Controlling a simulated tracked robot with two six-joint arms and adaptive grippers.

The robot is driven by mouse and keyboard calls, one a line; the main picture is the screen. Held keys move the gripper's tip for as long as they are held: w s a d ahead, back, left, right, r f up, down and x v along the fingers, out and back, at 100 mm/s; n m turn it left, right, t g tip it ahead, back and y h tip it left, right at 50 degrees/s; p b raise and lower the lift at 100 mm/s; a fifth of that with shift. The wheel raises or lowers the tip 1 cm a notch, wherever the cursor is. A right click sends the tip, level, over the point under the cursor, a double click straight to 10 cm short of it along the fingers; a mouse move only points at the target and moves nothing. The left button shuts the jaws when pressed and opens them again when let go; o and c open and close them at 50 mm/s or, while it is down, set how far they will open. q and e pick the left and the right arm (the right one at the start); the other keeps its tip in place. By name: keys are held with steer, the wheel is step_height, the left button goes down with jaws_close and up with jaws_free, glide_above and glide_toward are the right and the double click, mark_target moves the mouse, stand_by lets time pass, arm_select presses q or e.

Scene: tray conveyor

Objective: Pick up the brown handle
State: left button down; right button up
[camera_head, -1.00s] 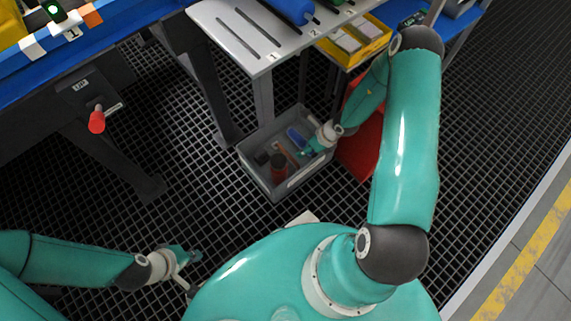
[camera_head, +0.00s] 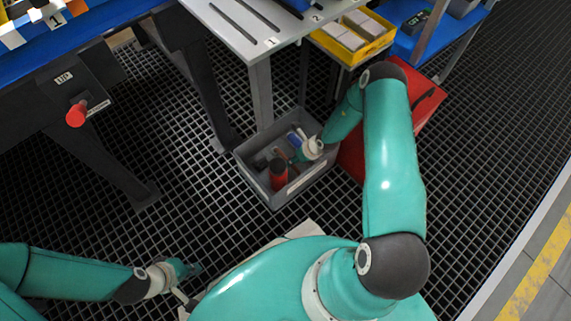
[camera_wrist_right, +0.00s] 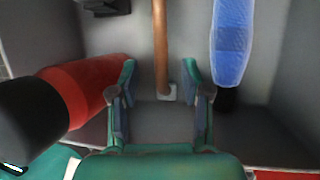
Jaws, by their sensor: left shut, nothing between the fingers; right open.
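The brown handle (camera_wrist_right: 161,45) is a thin rod in the right wrist view, with a small pale block at its near end. It lies in a grey bin (camera_head: 307,186) on the floor. My right gripper (camera_wrist_right: 160,76) is open, with one finger on each side of the handle's near end in the picture. I see no grip on it. In the head view the right gripper reaches down into the bin and hides part of its contents. My left gripper (camera_head: 196,269) is shut and empty, low over the grating, well left of the bin.
A red cylinder with a black end (camera_wrist_right: 88,90) lies close left of the right gripper. A blue object (camera_wrist_right: 232,45) lies to its right. A red container (camera_head: 353,160) stands right of the bin, and a grey table (camera_head: 235,28) is behind it. Open grating lies left of the bin.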

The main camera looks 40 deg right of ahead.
steer(key=b+x, duration=0.3)
steer(key=x, duration=0.2)
steer(key=shift+w, duration=0.15)
steer(key=shift+r, duration=0.1)
jaws_close()
